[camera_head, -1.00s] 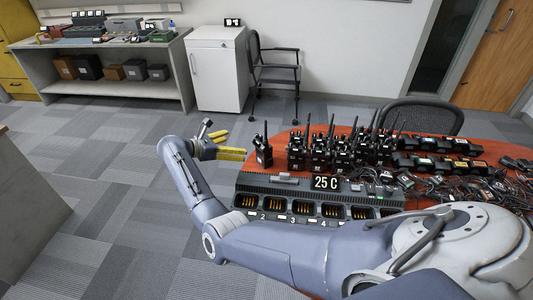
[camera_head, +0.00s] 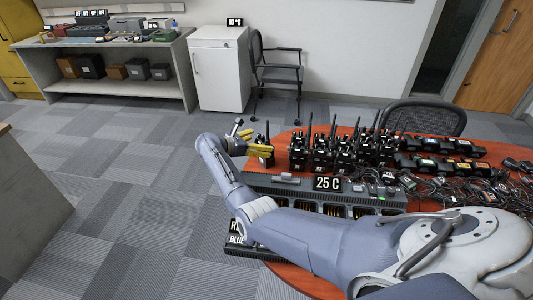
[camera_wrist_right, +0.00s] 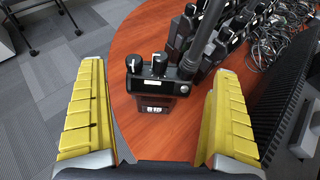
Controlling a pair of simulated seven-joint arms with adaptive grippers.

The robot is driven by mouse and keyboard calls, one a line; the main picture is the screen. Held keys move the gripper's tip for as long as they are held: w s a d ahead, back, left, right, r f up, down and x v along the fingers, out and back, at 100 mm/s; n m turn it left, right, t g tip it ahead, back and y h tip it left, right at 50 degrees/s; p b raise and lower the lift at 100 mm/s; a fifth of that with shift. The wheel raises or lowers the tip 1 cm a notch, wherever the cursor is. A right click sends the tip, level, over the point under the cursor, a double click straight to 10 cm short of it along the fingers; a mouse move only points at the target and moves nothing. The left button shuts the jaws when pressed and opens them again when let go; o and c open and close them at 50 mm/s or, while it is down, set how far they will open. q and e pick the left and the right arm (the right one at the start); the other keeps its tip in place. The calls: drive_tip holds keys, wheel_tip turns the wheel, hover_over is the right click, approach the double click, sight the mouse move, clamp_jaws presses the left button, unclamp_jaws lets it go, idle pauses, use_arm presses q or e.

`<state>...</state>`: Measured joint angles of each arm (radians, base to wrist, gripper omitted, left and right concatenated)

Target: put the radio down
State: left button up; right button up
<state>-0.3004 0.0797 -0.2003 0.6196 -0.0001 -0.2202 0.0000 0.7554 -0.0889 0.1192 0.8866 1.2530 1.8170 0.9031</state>
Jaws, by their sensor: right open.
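A black two-way radio (camera_wrist_right: 155,85) with two knobs, a thick antenna and a white label stands upright on the red-brown table (camera_wrist_right: 140,45), near its rounded left end. In the head view the radio (camera_head: 268,158) is partly hidden by the yellow fingers. My right gripper (camera_head: 257,147) is at the radio. In the right wrist view its yellow fingers (camera_wrist_right: 158,70) are open, one on each side of the radio, with gaps on both sides. My left gripper is not in view.
Several other radios (camera_head: 340,150) stand close to the right. The multi-slot charger (camera_head: 270,187) with a "25 C" display (camera_head: 327,183) lies in front, partly hidden by my right arm. Tangled cables (camera_head: 440,185) and more devices cover the table's right side. Open floor lies left.

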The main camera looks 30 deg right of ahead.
drive_tip(key=shift+x, duration=1.4)
drive_tip(key=c, duration=1.5)
drive_tip(key=shift+c, duration=0.9)
drive_tip(key=shift+r, duration=0.15)
